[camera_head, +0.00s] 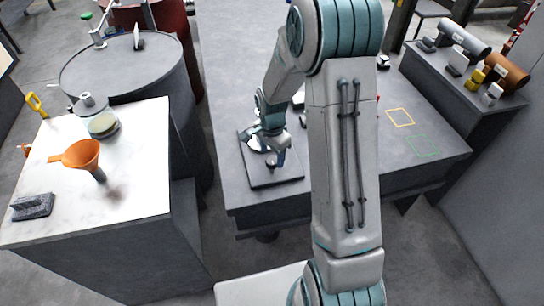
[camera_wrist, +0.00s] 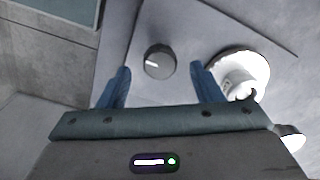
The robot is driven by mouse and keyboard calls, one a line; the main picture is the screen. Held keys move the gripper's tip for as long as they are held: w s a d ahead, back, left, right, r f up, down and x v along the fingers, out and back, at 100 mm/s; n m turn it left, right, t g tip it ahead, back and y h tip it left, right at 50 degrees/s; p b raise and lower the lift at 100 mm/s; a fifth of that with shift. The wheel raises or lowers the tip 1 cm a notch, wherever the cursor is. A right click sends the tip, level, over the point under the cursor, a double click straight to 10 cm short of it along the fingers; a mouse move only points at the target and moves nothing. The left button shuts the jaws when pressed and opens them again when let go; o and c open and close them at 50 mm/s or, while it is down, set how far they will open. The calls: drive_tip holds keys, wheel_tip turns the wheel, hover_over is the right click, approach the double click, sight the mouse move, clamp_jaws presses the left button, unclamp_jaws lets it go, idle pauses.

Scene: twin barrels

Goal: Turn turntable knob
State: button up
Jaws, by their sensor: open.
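The turntable knob (camera_wrist: 159,62) is a dark grey round knob with a white mark on its top. It stands on a grey plate (camera_wrist: 190,17) in the wrist view. My gripper (camera_wrist: 161,72) is open, with its two blue fingers apart, one on each side of the knob in the picture. I cannot tell whether the fingers are level with the knob or above it. A bright white round piece (camera_wrist: 240,73) sits to the right of the right finger. In the head view the dark plate (camera_head: 272,178) lies on the grey table, and my gripper (camera_head: 277,160) is over it. The knob is hidden there.
The grey table (camera_head: 235,60) has free room behind the plate. Yellow (camera_head: 400,117) and green (camera_head: 422,146) outlines mark its right side. At left stand a white-topped bench (camera_head: 130,190) with an orange funnel (camera_head: 82,155) and a grey barrel (camera_head: 120,70). Canisters (camera_head: 505,72) sit on the right bench.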

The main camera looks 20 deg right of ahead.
drive_tip(key=shift+f, duration=1.15)
drive_tip(key=c, duration=1)
